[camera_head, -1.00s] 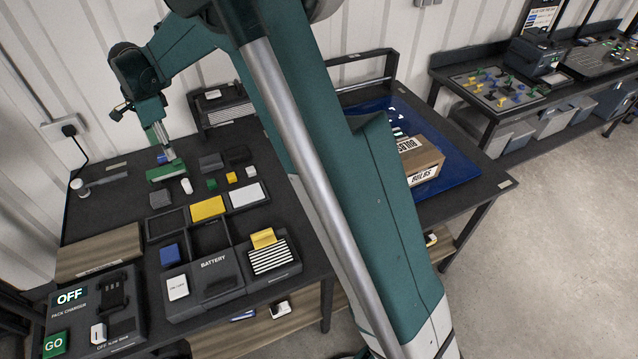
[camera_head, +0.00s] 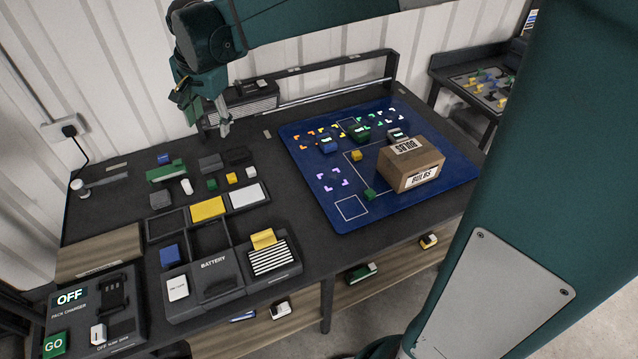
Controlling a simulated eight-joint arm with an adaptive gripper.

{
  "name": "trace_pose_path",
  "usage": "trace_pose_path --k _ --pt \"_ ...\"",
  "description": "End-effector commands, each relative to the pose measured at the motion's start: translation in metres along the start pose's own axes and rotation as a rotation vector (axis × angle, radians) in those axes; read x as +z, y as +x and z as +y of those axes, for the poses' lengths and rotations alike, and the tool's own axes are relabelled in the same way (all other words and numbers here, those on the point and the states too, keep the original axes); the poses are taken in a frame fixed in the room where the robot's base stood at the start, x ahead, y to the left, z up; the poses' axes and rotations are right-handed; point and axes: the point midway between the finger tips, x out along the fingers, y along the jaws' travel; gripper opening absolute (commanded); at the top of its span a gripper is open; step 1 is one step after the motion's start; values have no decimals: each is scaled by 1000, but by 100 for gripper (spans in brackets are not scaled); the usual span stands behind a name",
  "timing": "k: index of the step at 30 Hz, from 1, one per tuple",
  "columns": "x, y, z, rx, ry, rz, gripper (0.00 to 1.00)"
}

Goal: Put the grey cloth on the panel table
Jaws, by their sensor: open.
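My gripper (camera_head: 222,127) hangs in front of the back wall, near the table's back edge. It points down, is open and holds nothing that I can see. No piece is clearly a cloth. A small grey piece (camera_head: 160,198) and a darker grey piece (camera_head: 210,162) lie on the dark workbench (camera_head: 110,212), below and left of my gripper; I cannot tell whether either is the grey cloth. A second table (camera_head: 468,70) at the upper right carries a panel with coloured pegs (camera_head: 490,93); it may be the panel table. My arm hides much of it.
A blue mat (camera_head: 410,205) with small blocks and a cardboard box labelled BULBS (camera_head: 411,165) covers the bench's right side. Trays, a battery box (camera_head: 215,282) and a pack charger (camera_head: 95,310) fill the front left. A rail (camera_head: 330,68) runs along the back.

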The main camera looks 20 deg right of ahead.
Motion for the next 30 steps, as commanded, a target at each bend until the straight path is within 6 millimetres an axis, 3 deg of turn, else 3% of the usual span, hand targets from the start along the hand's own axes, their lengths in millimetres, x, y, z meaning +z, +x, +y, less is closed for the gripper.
trace_pose_path --k 15,30 --pt "4 -57 101 -61 -234 73 51" --pt "23 -86 198 -93 -463 163 51"
